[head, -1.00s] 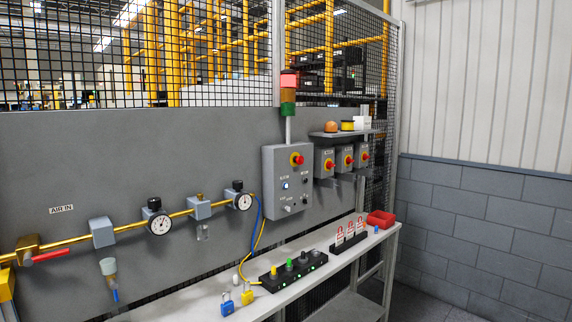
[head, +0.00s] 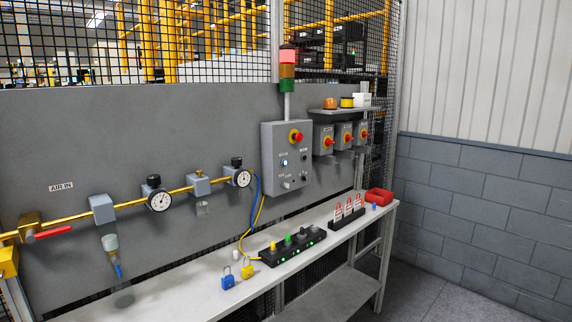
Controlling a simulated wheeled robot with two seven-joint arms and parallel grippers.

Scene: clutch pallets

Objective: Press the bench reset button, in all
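A grey control box (head: 287,158) is mounted on the grey panel above the bench. It carries a red emergency button on a yellow ring (head: 296,138) at the top. Below it are a lit white-blue button (head: 284,162), a dark button (head: 304,157) and small knobs lower down. The labels are too small to read, so I cannot tell which control is the reset button. A stack light (head: 288,68) above the box shows red on top. Neither of my grippers is in view.
The bench (head: 190,298) holds a black block with several coloured knobs (head: 292,247), blue (head: 228,282) and yellow padlocks (head: 247,271), a rack of red-and-white tags (head: 347,213) and a red bin (head: 379,196). Gauges and a yellow air pipe (head: 100,220) run along the left. Floor shows at right.

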